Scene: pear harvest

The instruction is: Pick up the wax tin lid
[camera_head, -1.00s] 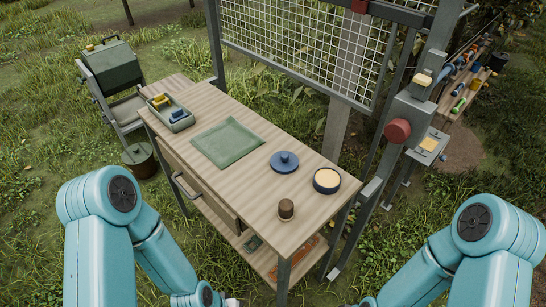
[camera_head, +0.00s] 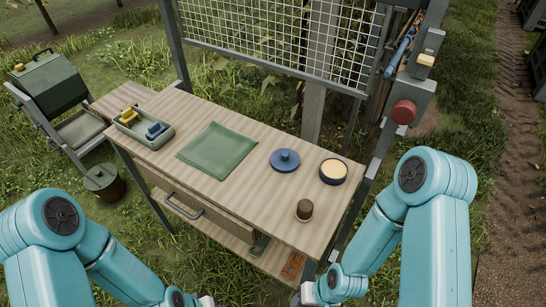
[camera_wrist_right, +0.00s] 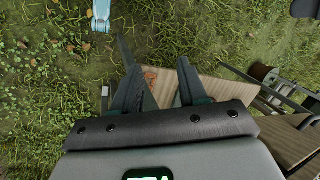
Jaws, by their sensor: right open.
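The wax tin lid (camera_head: 285,160) is a blue disc with a small knob. It lies flat on the wooden workbench (camera_head: 246,203), just left of the open round tin (camera_head: 333,173) of pale yellow wax. My right gripper (camera_head: 308,294) is low at the bench's front right corner, apart from the lid. In the right wrist view its two dark fingers (camera_wrist_right: 158,88) are spread with nothing between them, over grass and the bench's edge. My left gripper (camera_head: 206,300) is at the bottom edge of the head view, mostly cut off, and its jaws cannot be made out.
A brown-topped small cylinder (camera_head: 304,209) stands near the front right edge. A green cloth (camera_head: 218,151) lies mid-bench, and a tray (camera_head: 125,130) with yellow and blue items is at the left. A post with a red knob (camera_head: 403,111) and wire mesh stand behind the bench.

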